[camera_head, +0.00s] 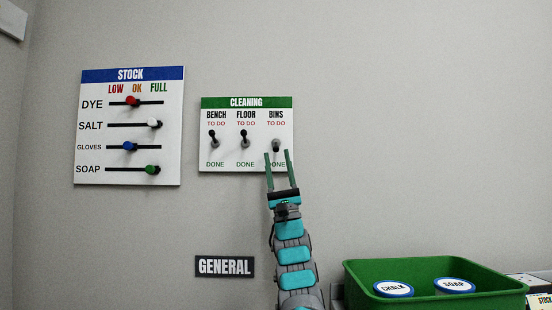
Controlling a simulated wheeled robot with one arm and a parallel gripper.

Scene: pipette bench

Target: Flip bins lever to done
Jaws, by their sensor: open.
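The white cleaning board (206,155) with a green header hangs on the wall. Its bins lever (276,145) is at the right, under the BINS and TO DO labels, and it looks different from the two levers beside it. How far it is tilted is hard to tell. The bench lever (213,137) and floor lever (244,137) have dark handles pointing up towards TO DO. My gripper (277,153) is open in front of the board, pointing up, with its two green fingers either side of the bins column, tips just below the lever. I cannot tell whether they touch it. The fingers partly cover the DONE label.
A stock board (90,133) with several sliders hangs to the left. A GENERAL sign (225,267) is below. A green bin (420,268) holding lidded CHALK and SOAP containers stands at the lower right, beside my arm. The wall above the boards is clear.

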